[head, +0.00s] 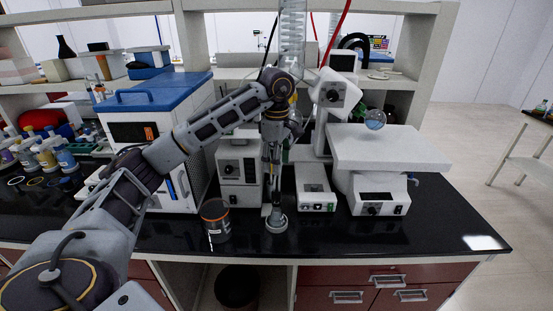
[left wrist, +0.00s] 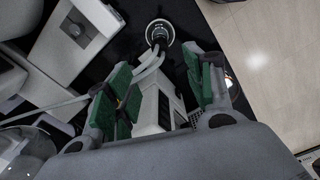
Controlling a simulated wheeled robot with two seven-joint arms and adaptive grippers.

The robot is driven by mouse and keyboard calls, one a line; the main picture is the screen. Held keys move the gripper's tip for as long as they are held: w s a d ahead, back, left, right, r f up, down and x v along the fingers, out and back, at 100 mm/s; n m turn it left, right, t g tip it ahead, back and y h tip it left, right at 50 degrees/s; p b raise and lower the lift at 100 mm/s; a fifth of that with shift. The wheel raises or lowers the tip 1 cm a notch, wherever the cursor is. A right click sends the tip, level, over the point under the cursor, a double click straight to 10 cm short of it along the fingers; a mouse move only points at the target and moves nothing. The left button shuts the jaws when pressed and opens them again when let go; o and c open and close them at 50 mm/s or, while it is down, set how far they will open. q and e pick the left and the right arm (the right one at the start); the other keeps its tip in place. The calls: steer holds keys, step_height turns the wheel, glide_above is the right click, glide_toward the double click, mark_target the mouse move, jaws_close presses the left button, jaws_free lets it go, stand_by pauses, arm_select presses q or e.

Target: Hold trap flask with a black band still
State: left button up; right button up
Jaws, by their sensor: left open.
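My left gripper (head: 271,172) hangs pointing down over the black bench, in front of the white instruments. In the left wrist view its green-padded fingers (left wrist: 158,65) stand apart with nothing held between them. A round clear glass flask (head: 375,119) shows at the right, by the white platform; I see no black band on it. Curved clear glass (left wrist: 25,155) fills the lower left corner of the left wrist view, partly cut off. I cannot tell which glass is the trap flask with a black band. My right gripper is not in view.
A blue-lidded white box (head: 150,130) and a white control box (head: 315,188) stand close by. The bench front right (head: 440,225) is clear.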

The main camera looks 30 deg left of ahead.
mark_target(276, 191)
arm_select(q)
step_height(276, 191, down, 2)
steer(key=shift+f, duration=0.1)
steer(key=shift+f+p, duration=0.6)
steer(key=shift+f, duration=4.8)
